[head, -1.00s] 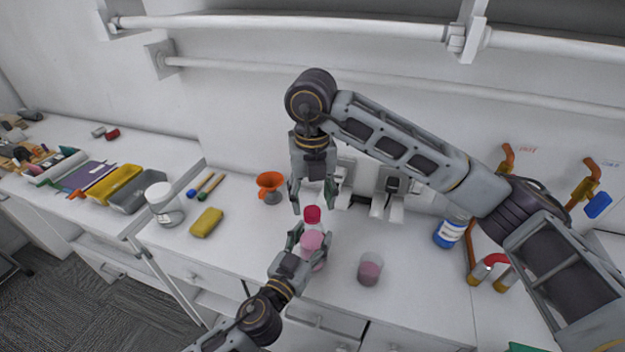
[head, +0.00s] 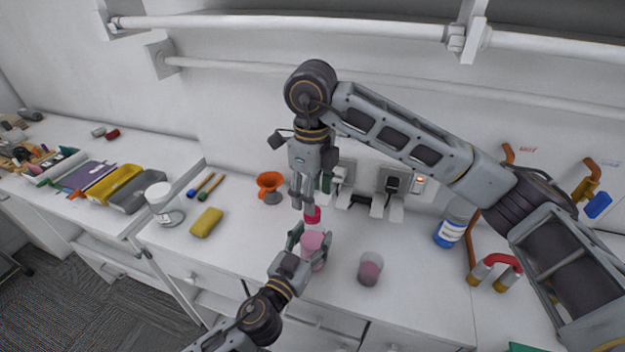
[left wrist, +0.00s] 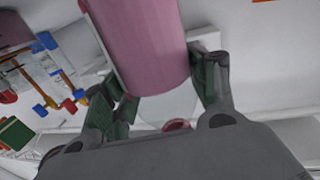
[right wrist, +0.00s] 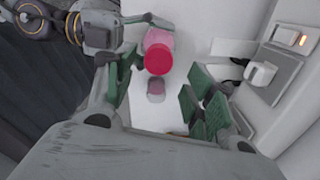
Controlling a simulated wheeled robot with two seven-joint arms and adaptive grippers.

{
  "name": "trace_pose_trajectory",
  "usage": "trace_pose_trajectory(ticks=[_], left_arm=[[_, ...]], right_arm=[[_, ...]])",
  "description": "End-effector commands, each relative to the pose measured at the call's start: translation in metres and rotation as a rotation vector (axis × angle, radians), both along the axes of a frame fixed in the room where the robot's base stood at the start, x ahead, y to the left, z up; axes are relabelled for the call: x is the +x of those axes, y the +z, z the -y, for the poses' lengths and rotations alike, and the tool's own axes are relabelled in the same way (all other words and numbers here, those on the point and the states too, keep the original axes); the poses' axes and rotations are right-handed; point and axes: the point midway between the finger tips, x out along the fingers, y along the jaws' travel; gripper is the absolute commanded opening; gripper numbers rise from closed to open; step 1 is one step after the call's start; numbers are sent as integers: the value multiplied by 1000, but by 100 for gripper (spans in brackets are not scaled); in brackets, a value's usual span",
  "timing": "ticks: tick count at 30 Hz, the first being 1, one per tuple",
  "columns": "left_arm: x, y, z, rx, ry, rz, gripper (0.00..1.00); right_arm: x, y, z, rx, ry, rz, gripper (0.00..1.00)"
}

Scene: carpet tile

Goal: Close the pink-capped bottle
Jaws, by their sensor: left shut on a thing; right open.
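A bottle with pink contents (head: 314,246) stands upright near the front of the counter. My left gripper (head: 309,241) is shut on its body; the bottle also fills the top of the left wrist view (left wrist: 148,45). The pinkish-red cap (head: 312,214) sits at the bottle's top end; I cannot tell how tightly. My right gripper (head: 303,203) is open, pointing down just above the cap. In the right wrist view the cap (right wrist: 158,60) appears beyond the open fingers (right wrist: 160,95), nearer the left one, and hides part of the bottle.
A cup with pink contents (head: 370,268) stands right of the bottle. An orange funnel (head: 270,184), yellow sponge (head: 206,222) and white-lidded jar (head: 164,204) are to the left. A blue-and-white bottle (head: 450,232) stands right. Wall sockets (head: 393,185) are close behind my right gripper.

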Motion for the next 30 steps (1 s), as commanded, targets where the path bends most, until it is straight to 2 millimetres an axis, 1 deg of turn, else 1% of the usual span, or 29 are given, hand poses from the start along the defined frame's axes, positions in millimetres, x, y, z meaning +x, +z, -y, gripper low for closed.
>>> trace_pose_trajectory(ticks=[30], left_arm=[[0, 0, 0, 0, 1, 0, 0]], right_arm=[[0, 15, 0, -7, 831, -8, 54]])
